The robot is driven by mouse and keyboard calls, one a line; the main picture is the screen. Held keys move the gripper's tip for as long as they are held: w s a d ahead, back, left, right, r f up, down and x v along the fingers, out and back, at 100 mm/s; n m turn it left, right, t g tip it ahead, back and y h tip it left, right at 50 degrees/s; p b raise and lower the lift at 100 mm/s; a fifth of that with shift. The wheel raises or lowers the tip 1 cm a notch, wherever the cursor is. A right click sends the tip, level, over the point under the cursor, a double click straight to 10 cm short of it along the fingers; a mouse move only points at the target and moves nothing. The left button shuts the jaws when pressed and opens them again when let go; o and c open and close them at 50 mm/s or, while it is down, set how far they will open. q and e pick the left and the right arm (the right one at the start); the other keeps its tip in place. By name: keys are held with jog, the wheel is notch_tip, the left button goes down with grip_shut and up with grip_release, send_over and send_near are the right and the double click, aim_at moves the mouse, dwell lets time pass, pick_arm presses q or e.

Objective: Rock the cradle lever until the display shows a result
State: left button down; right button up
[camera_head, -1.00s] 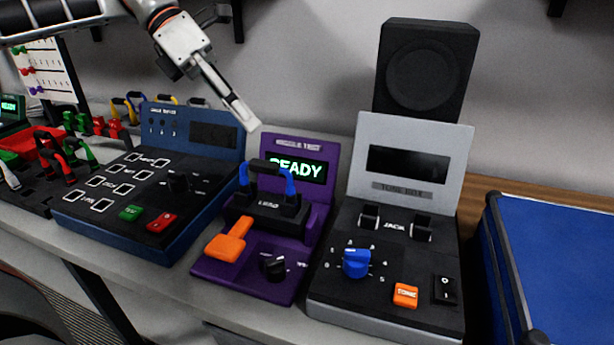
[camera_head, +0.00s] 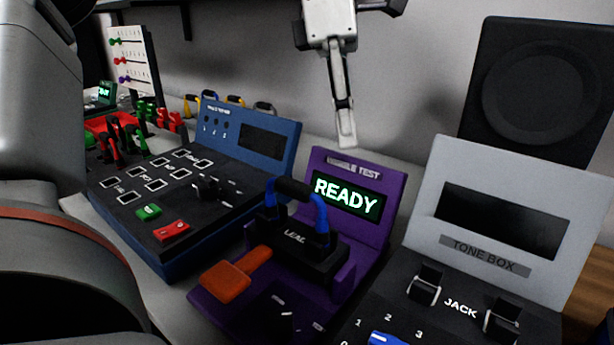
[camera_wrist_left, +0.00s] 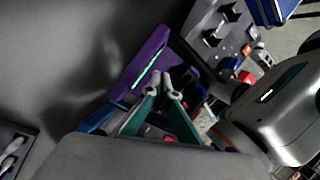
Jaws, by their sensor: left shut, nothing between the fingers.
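The purple tester (camera_head: 376,231) stands in the middle of the head view, and its display (camera_head: 346,196) reads READY in green. A short cable with blue ends and a black middle (camera_head: 296,189) is plugged into the black cradle (camera_head: 287,245) marked LEAD. The orange lever (camera_head: 236,276) sticks out at the cradle's left front. My left gripper (camera_head: 346,142) is shut and empty, pointing down above and behind the display panel, apart from it. In the left wrist view, the gripper's fingertips (camera_wrist_left: 168,80) show near the purple panel (camera_wrist_left: 140,64). My right gripper is not in view.
A blue box with a keypad (camera_head: 262,140) stands to the left, with a green and a red button. The grey tone box (camera_head: 497,212) stands close on the right, a black speaker (camera_head: 540,90) behind it.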

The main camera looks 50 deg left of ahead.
pick_arm(q)
jog(key=s+d+f, duration=0.1)
jog(key=s+f, duration=0.4)
jog(key=s, duration=0.1)
jog(key=shift+s+d+f, duration=0.2)
jog(key=shift+s+d, duration=0.1)
jog(key=shift+s+f, duration=0.1)
dwell(1.4)
jog(key=shift+s+f, duration=0.15)
jog(key=shift+s, duration=0.05)
jog(key=shift+s+d+f, duration=0.2)
jog(key=shift+s+f, duration=0.2)
jog(key=shift+s, duration=0.1)
dwell(1.2)
jog(key=shift+w, duration=0.1)
dwell(0.5)
jog(key=shift+w+a+r, duration=0.2)
jog(key=shift+w+r, duration=0.5)
jog(key=shift+w, duration=0.05)
jog(key=shift+w+a+r, duration=0.25)
jog(key=shift+w+r, duration=0.55)
jog(key=shift+w, duration=0.15)
jog(key=shift+w+a+r, duration=0.2)
jog(key=shift+w+r, duration=0.55)
jog(key=shift+w, duration=0.2)
